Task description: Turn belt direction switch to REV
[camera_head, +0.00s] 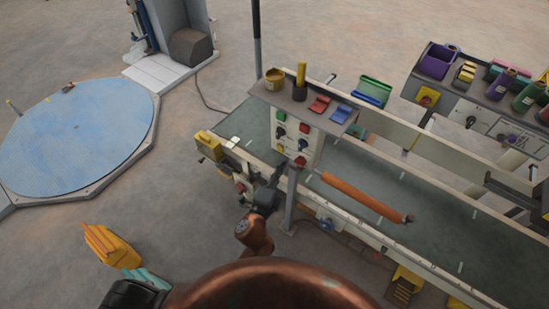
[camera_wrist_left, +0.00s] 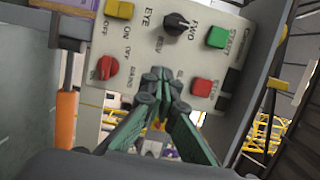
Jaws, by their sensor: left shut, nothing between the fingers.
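The control panel (camera_wrist_left: 140,40) fills the top of the left wrist view, tilted. On it is a black rotary switch (camera_wrist_left: 176,23) with the labels FWD and REV beside it. I cannot tell for sure which label its handle points to. My left gripper (camera_wrist_left: 158,78) is shut and empty, its fingertips below the black switch in the picture, overlapping the panel's lower part. In the head view my left gripper (camera_head: 277,182) is at the lower left of the white panel (camera_head: 293,138) on the conveyor frame. My right gripper is not in view.
The belt (camera_head: 350,164) and an orange roller (camera_head: 366,196) lie right.

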